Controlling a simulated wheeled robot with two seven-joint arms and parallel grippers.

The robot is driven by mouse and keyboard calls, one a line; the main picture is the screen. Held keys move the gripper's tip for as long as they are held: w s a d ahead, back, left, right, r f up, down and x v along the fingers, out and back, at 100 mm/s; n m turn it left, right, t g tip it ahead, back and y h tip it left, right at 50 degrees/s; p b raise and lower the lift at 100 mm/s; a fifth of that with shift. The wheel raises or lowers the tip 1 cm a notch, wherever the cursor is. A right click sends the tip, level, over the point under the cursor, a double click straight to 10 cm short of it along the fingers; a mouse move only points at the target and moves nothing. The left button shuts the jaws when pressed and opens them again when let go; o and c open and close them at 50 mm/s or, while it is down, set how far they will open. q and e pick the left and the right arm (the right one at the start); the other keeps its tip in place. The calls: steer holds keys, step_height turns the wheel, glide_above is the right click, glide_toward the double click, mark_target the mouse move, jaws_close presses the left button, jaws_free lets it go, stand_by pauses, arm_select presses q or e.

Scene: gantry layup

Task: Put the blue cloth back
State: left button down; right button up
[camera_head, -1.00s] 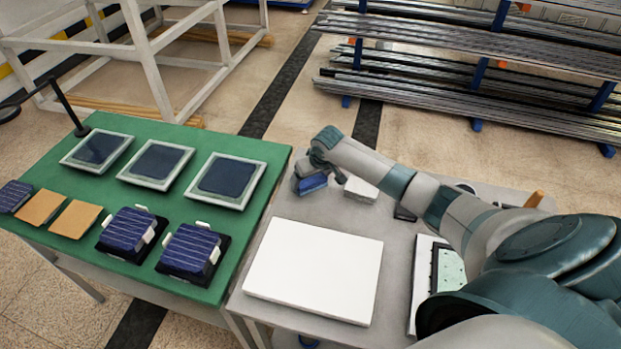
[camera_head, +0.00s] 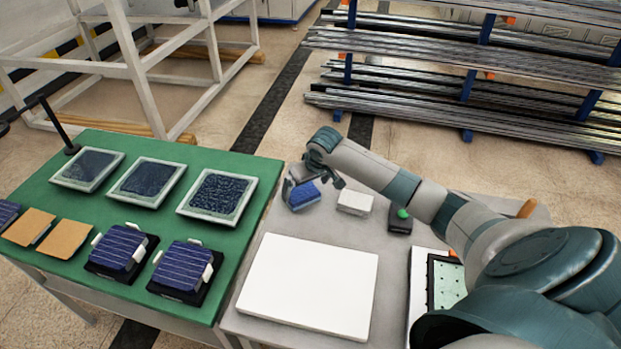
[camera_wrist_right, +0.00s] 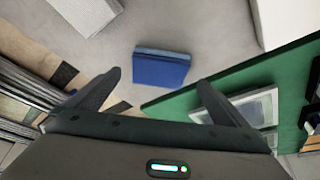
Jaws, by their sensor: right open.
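The blue cloth (camera_head: 303,194) is a small folded blue block lying on the grey table, near its far left edge beside the green mat. In the right wrist view the blue cloth (camera_wrist_right: 161,68) lies ahead of the fingers, apart from them. My right gripper (camera_head: 315,181) is above and close to the cloth in the head view. In the right wrist view the right gripper (camera_wrist_right: 158,82) has its two dark fingers spread wide with nothing between them. My left gripper is not in view.
A white block (camera_head: 354,202) stands right of the cloth, and a dark device with a green knob (camera_head: 401,219) is farther right. A large white board (camera_head: 308,284) covers the table's front. The green table (camera_head: 150,222) at left carries framed panels and solar cells.

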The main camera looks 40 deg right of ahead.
steer(key=b+v, duration=0.1)
steer(key=v, duration=0.5)
steer(key=shift+r, duration=0.35)
steer(key=shift+s, duration=0.15)
